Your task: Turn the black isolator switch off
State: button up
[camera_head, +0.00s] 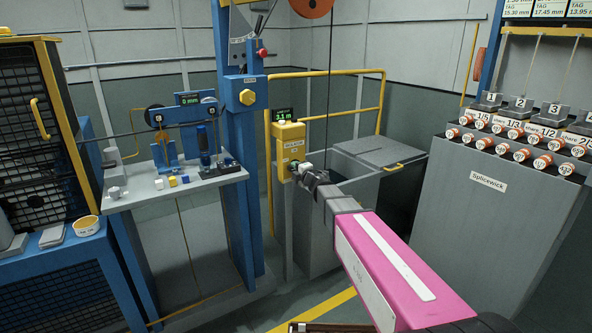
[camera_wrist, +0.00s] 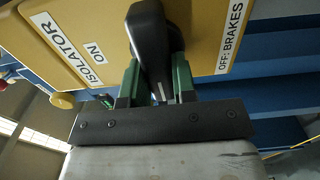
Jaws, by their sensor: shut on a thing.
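The black isolator switch (camera_wrist: 150,40) stands out from a yellow box (camera_wrist: 205,15) in the wrist view. Its face carries an "ISOLATOR" label (camera_wrist: 70,50), an "ON" label (camera_wrist: 95,53) on the left and an "OFF: BRAKES" label (camera_wrist: 232,38) on the right. The switch lies between the two labels. My gripper (camera_wrist: 156,85) has its green fingers on either side of the black handle, shut on it. In the head view the yellow box (camera_head: 290,133) is on a post at the centre, with my gripper (camera_head: 298,170) at its lower front. My gripper largely hides the switch there.
A blue column (camera_head: 235,130) and a grey worktable (camera_head: 180,187) with small parts stand left of the box. A yellow rail (camera_head: 325,73) and a grey bin (camera_head: 375,155) are behind it. The Splicewick cabinet (camera_head: 490,220) stands to the right.

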jog(key=o, duration=0.9)
jog(key=shift+s, duration=0.15)
jog(key=v, duration=1)
jog(key=shift+s+d, duration=0.25)
